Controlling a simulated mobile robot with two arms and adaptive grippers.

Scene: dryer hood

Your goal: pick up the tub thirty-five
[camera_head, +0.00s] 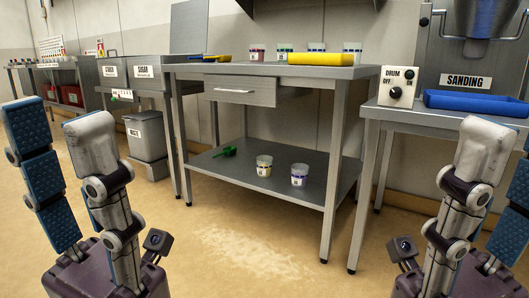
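Several small white tubs with coloured bands are in view, and their numbers are too small to read, so I cannot tell which is tub thirty-five. A red-banded tub (257,52), a green-banded tub (285,51), a third tub (316,49) and a fourth tub (352,49) stand along the back of the tabletop. A yellow-banded tub (264,166) and a purple-banded tub (299,174) stand on the lower shelf. My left gripper (57,118) is open and empty at the left, well short of the table. My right gripper (506,138) is open at the right edge, partly cut off.
The steel table (230,69) has a drawer (240,91) and a lower shelf (225,172) with a green scoop (225,152). The sanding machine's bench (445,117) holds a blue tray (475,103). Grey bins (147,137) stand left. Floor before the table is clear.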

